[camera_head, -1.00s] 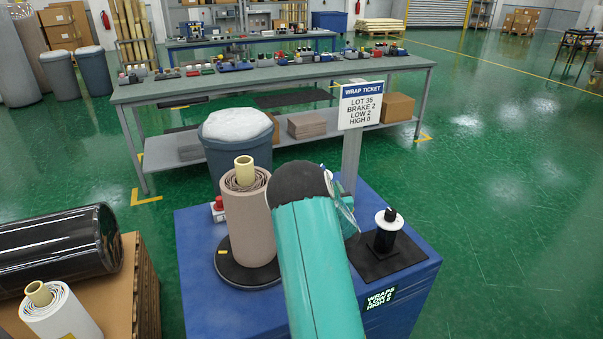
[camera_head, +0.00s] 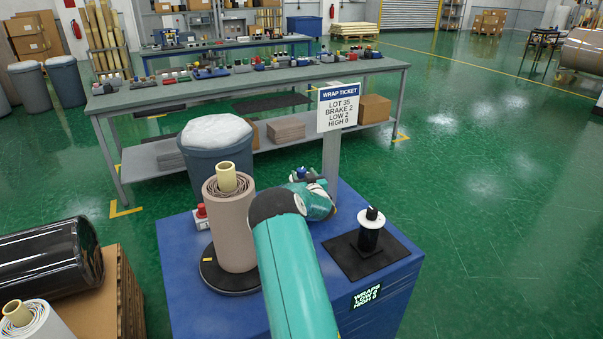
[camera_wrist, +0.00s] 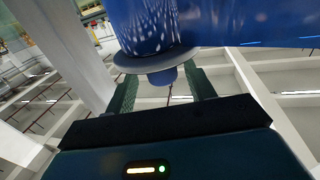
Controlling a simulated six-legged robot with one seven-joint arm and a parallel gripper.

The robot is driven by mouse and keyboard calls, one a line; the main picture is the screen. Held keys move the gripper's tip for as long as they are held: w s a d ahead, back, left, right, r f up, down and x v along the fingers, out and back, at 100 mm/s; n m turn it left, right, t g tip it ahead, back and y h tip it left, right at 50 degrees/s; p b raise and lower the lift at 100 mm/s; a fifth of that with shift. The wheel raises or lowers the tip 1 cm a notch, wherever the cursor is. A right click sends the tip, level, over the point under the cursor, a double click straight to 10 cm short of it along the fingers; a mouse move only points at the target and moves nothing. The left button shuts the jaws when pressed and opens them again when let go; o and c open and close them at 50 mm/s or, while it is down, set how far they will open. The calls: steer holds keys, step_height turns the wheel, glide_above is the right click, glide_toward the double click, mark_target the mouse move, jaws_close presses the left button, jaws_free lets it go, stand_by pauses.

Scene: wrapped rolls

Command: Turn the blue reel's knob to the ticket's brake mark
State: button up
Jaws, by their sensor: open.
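In the wrist view the blue reel (camera_wrist: 150,28), with white flecks, hangs above a grey flange (camera_wrist: 155,60). A small blue knob (camera_wrist: 162,78) sticks out below the flange. My gripper (camera_wrist: 163,84) is open, with its two dark fingers on either side of the knob; I cannot tell whether either touches it. The knob's setting and any scale are not readable. The ticket (camera_head: 341,108) reads LOT 35, BRAKE 2, LOW 2, HIGH 0. In the head view my arm hides the gripper's fingers, and small blue parts (camera_head: 306,174) show by the ticket post.
A wrapped brown roll (camera_head: 230,222) stands on a dark turntable (camera_head: 212,278) on the blue cabinet (camera_head: 185,250). A red button box (camera_head: 202,216) is beside it. A grey bin (camera_head: 200,165) stands behind.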

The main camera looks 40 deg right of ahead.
steer(key=shift+x, duration=1.2)
steer(key=shift+a, duration=0.1)
steer(key=c, duration=0.9)
steer(key=shift+c, duration=0.2)
steer(key=shift+m+g+h, duration=0.4)
steer(key=shift+h, duration=0.1)
steer(key=o, duration=0.9)
steer(key=shift+o, duration=0.2)
